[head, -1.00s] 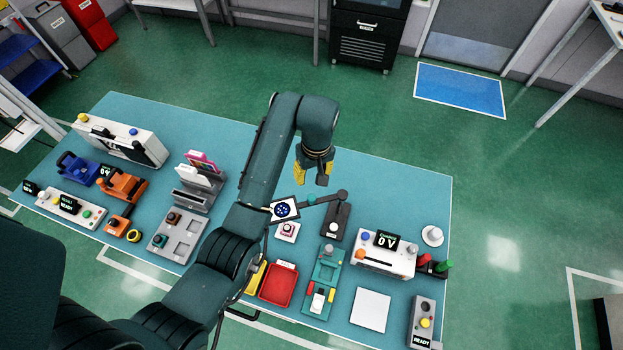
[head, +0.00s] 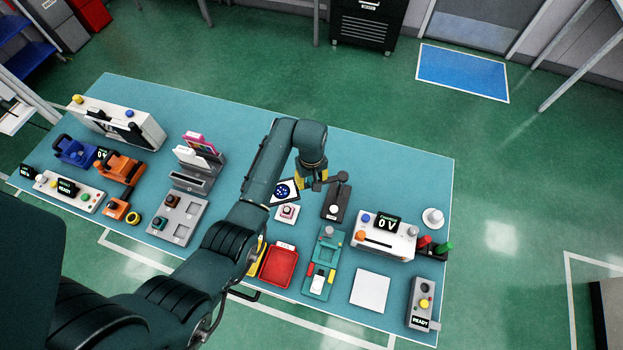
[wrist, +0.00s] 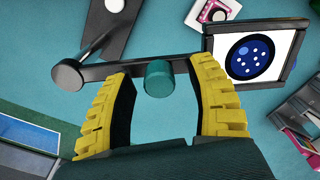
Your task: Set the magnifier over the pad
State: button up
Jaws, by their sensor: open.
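The magnifier is a dark square frame with a white face and a blue dotted disc (head: 285,191), on a jointed dark arm from a black stand (head: 336,202). Its face (wrist: 253,55) is at the upper right in the wrist view. A teal knob (wrist: 159,78) sticks up from the arm. The likely pad, a small white block with a pink-edged dark centre (head: 287,213), sits just in front of the frame; part of it (wrist: 214,11) shows in the wrist view. My gripper (wrist: 161,84) is open, its yellow fingers on either side of the knob, with visible gaps.
A red tray (head: 279,267), a teal fixture (head: 324,262) and a white square plate (head: 370,291) lie toward the table's front. A white meter box (head: 384,238) stands to the right. The table's back right is clear.

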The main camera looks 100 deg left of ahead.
jog(key=shift+f, duration=0.1)
grip_shut()
jog(key=shift+w+d+r+n+p, duration=0.15)
jog(key=shift+d+r+n+p, duration=0.2)
jog(key=shift+p, duration=0.45)
jog(key=shift+w+d+f+n, duration=0.15)
jog(key=shift+d+f+n, duration=0.15)
jog(key=shift+n, duration=0.15)
grip_release()
jog(key=shift+a, duration=0.1)
notch_tip(320, 180, up, 12)
